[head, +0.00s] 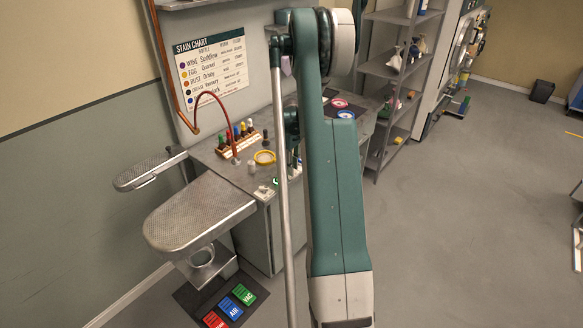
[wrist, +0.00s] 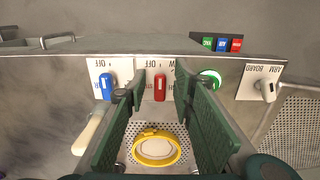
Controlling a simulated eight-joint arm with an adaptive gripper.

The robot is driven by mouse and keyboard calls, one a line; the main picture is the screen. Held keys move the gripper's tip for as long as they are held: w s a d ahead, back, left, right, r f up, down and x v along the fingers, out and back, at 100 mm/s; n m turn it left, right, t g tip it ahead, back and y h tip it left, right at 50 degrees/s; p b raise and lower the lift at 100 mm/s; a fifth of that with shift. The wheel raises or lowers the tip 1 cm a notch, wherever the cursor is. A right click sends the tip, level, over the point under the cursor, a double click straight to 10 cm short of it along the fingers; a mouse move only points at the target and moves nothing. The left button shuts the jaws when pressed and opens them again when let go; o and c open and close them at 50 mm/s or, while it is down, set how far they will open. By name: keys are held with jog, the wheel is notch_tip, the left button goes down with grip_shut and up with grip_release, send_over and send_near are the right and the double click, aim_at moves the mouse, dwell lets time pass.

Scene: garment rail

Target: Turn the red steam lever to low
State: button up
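The red steam lever (wrist: 159,88) is on a white label plate on the cabinet's control panel, in the wrist view. The plate's lettering is upside down; "OFF" shows beside the lever's top end and part of "LOW" at the plate's right. The lever stands roughly upright in the picture, nearer the "OFF" text. My gripper (wrist: 158,97) is open, its two green fingers on either side of the lever with gaps showing. Contact is not visible. In the head view my arm hides the lever and most of the gripper.
A metal pressing board (head: 200,212) stands left; open floor lies right.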

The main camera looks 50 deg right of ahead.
grip_shut()
jog(key=shift+m+b, duration=0.3)
jog(key=shift+m, duration=0.1)
jog(key=m+b, duration=0.1)
jog(key=m, duration=0.1)
jog(key=m+b, duration=0.1)
jog(key=m, duration=0.1)
jog(key=shift+w+a, duration=0.1)
jog(key=shift+a, duration=0.2)
jog(key=shift+w+a+m+b, duration=0.1)
jog(key=shift+m+b, duration=0.35)
jog(key=shift+m, duration=0.55)
jog(key=shift+w+a+m+b, duration=0.1)
jog(key=shift+m+b, duration=0.35)
jog(key=shift+m, duration=0.55)
grip_release()
